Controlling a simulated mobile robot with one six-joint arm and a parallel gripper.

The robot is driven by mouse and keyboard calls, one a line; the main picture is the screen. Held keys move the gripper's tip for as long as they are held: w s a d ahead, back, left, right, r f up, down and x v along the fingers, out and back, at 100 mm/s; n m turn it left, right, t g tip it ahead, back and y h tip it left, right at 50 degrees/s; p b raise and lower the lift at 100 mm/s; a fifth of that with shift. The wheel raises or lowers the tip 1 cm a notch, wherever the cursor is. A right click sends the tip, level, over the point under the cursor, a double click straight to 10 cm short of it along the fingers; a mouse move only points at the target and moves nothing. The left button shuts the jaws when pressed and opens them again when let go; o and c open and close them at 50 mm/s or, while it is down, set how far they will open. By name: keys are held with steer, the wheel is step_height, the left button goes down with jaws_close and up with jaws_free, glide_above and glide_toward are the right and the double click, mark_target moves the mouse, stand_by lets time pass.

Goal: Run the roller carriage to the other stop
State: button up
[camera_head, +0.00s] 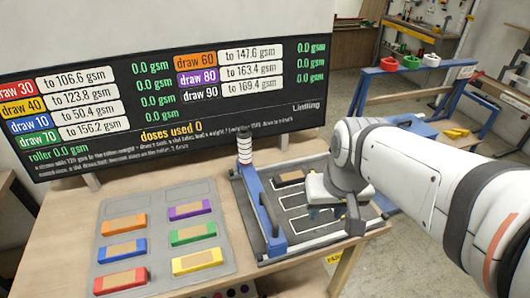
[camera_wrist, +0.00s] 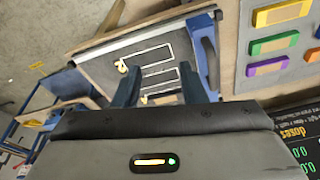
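A blue bar (camera_head: 262,212) with a dark curved handle lies along the left side of the black bed (camera_head: 325,222); it looks like the roller carriage. It also shows in the wrist view (camera_wrist: 203,50), to the right of my fingers. A black-and-white banded post (camera_head: 244,150) stands at its far end. My gripper (camera_head: 325,213) is over the bed, right of the bar and apart from it. In the wrist view my gripper (camera_wrist: 158,75) has its two fingers spread with nothing held between them. The stops cannot be made out clearly.
A grey tray (camera_head: 161,221) with several coloured blocks lies left of the bed. A dark block with a brown top (camera_head: 290,179) is on the bed's far part. A display board (camera_head: 170,100) stands behind, reading roller 0.0 gsm. A blue bench (camera_head: 400,72) is beyond, right.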

mark_target(268, 204)
steer(key=w+a+f+n+g+y+p, duration=0.2)
steer(key=w+a+n+g, duration=0.1)
steer(key=w+a, duration=0.7)
steer(key=f, duration=0.2)
steer(key=w+f, duration=0.1)
steer(key=f, duration=0.4)
steer(key=shift+w+a+f, duration=0.2)
steer(key=shift+a+f, duration=0.1)
steer(key=shift+a, duration=0.05)
jaws_close()
